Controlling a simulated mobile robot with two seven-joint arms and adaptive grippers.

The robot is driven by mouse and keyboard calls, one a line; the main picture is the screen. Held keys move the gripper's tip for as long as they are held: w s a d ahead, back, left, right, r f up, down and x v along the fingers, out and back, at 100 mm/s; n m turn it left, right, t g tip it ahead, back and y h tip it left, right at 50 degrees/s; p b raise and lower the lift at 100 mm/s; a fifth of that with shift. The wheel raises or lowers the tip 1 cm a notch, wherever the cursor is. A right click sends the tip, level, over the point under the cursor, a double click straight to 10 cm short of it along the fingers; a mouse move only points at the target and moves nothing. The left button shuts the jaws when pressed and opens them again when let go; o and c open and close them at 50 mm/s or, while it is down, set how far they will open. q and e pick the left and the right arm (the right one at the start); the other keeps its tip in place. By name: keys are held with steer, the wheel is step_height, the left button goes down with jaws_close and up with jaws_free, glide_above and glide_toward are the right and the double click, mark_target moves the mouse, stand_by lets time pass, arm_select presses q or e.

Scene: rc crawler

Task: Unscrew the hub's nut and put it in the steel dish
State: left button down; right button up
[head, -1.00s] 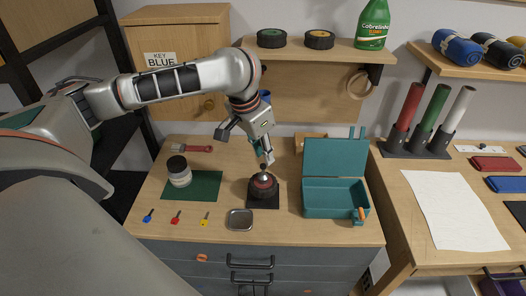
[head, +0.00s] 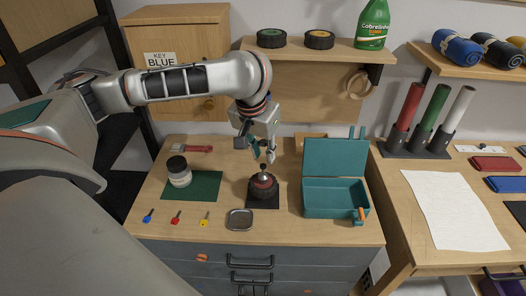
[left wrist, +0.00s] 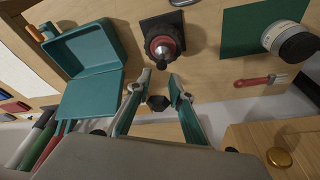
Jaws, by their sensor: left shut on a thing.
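The wheel hub (head: 263,185), a dark tyre with a red ring and silver tip, stands on a black pad (head: 263,203) on the workbench. It also shows in the left wrist view (left wrist: 163,44). My left gripper (head: 262,160) points down just above the hub. The steel dish (head: 240,219), small and square, lies in front and left of the hub. My right gripper is not in view.
An open teal box (head: 329,198) stands right of the hub. A white jar (head: 179,172) sits on a green mat (head: 206,186) at left. Red, blue and yellow keys lie along the front left. The bench around the dish is mostly clear.

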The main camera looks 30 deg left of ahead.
arm_select(q)
steer(key=shift+f+n, duration=0.1)
steer(key=shift+n, duration=0.4)
steer(key=shift+n+y, duration=0.5)
steer(key=shift+n, duration=0.8)
steer(key=shift+n+g+y, duration=0.3)
steer(key=shift+n+g, duration=0.1)
steer(key=shift+n, duration=1)
steer(key=shift+n, duration=0.7)
steer(key=shift+n+g+y, duration=0.3)
steer(key=shift+n, duration=0.3)
